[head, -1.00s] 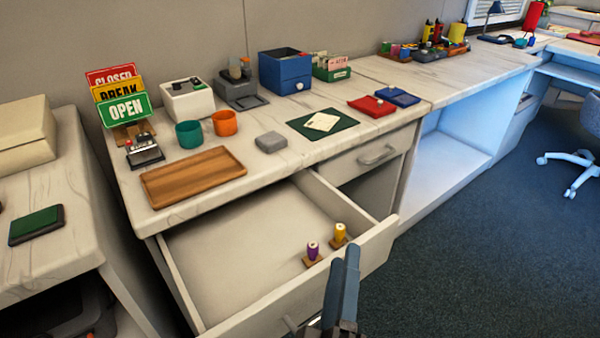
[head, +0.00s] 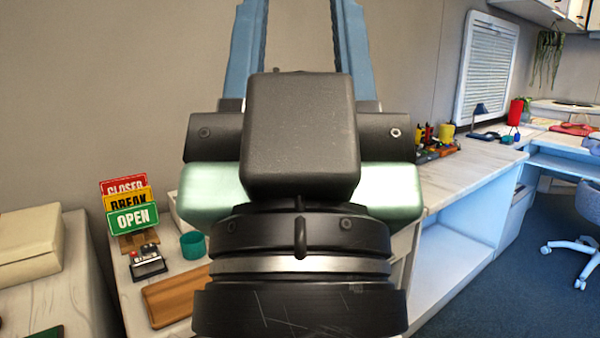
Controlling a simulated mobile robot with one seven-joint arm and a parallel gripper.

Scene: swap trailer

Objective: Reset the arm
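My gripper (head: 298,20) is raised close in front of the head camera and fills the middle of the view. Its two blue-grey fingers point up and stand wide apart, with only the bare wall between them. The gripper is open and empty. The finger ends reach the top edge of the picture. My gripper and wrist hide most of the marble-topped counter (head: 129,300) and the drawer area below it.
At left on the counter are the sign stand (head: 133,220), a small card device (head: 148,262), a teal mug (head: 193,245) and a wooden tray (head: 168,303). A beige box (head: 28,248) stands far left. Open carpet (head: 520,295) lies at right.

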